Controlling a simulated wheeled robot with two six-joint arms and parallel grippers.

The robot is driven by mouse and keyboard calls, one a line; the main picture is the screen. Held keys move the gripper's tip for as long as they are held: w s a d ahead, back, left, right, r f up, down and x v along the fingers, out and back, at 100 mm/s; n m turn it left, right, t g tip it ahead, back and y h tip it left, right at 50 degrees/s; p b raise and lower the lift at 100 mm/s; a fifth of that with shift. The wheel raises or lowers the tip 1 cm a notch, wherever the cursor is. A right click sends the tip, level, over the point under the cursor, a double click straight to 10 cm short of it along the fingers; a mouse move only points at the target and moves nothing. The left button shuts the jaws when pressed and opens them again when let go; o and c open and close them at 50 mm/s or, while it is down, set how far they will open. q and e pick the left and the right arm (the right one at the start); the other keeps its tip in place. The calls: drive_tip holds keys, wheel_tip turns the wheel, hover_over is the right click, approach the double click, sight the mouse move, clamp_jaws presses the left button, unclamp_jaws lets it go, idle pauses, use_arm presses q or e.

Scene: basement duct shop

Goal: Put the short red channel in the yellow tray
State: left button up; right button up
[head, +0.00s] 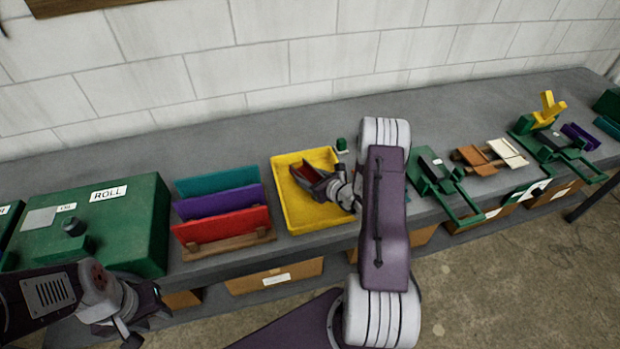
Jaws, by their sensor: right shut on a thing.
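The yellow tray (284,217) sits on the grey bench near the middle of the head view. My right gripper (325,182) is over the tray and shut on the short red channel (303,172), which is tilted within the tray's outline. The gripper hides part of the channel. I cannot tell whether the channel touches the tray floor. My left gripper (150,312) is at the lower left, in front of the bench edge and away from the tray. Its fingers are too small and dark to tell whether they are open.
Left of the tray, a wooden rack (229,245) holds teal, purple and red sheet pieces upright. A green machine marked ROLL (130,222) stands further left. Right of my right arm are a green tool (430,172), wooden pieces (478,160) and another green tool (553,142).

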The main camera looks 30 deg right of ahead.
drive_tip(key=shift+w+f, duration=0.25)
drive_tip(key=shift+f, duration=0.45)
drive_tip(key=shift+s+d, duration=0.1)
drive_tip(key=shift+s, duration=0.05)
drive_tip(key=o, duration=1.3)
drive_tip(key=shift+o, duration=0.7)
